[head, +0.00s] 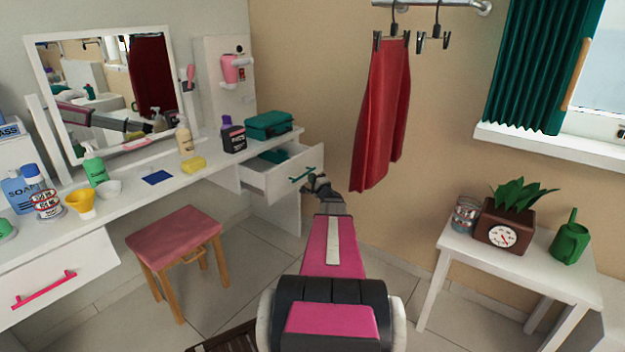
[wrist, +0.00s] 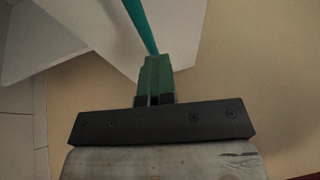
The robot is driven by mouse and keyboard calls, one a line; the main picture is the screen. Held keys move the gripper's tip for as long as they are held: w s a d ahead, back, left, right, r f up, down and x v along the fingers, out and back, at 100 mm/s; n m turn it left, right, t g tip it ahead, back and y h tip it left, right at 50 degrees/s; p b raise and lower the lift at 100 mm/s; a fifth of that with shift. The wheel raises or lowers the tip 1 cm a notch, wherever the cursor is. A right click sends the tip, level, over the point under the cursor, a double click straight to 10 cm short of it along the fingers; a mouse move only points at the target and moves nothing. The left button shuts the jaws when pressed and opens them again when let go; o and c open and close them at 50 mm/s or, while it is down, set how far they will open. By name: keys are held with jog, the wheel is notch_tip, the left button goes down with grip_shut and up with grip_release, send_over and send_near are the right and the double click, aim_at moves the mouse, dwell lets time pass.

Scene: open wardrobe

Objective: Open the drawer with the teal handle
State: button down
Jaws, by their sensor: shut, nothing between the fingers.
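The drawer (head: 268,182) with the teal handle (head: 302,174) is under the right end of the white dressing table. It stands pulled out, and something teal shows inside it. My gripper (head: 318,182) is just in front of the drawer, at the right end of the handle. In the wrist view the teal handle (wrist: 140,22) runs up from the tips of my gripper (wrist: 157,62), in front of the white drawer front (wrist: 90,40). The fingers are shut together with nothing between them. I cannot tell whether the tips touch the handle.
A pink-topped stool (head: 175,235) stands left of my arm. Another drawer with a pink handle (head: 44,290) is at the far left. A red skirt (head: 382,120) hangs right of the open drawer. A white side table (head: 500,262) stands at the right.

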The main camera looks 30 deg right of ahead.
jog(key=c, duration=1.2)
grip_release()
jog(key=shift+o, duration=0.2)
jog(key=s+f, duration=0.2)
jog(key=s, duration=0.8)
jog(key=shift+s, duration=0.3)
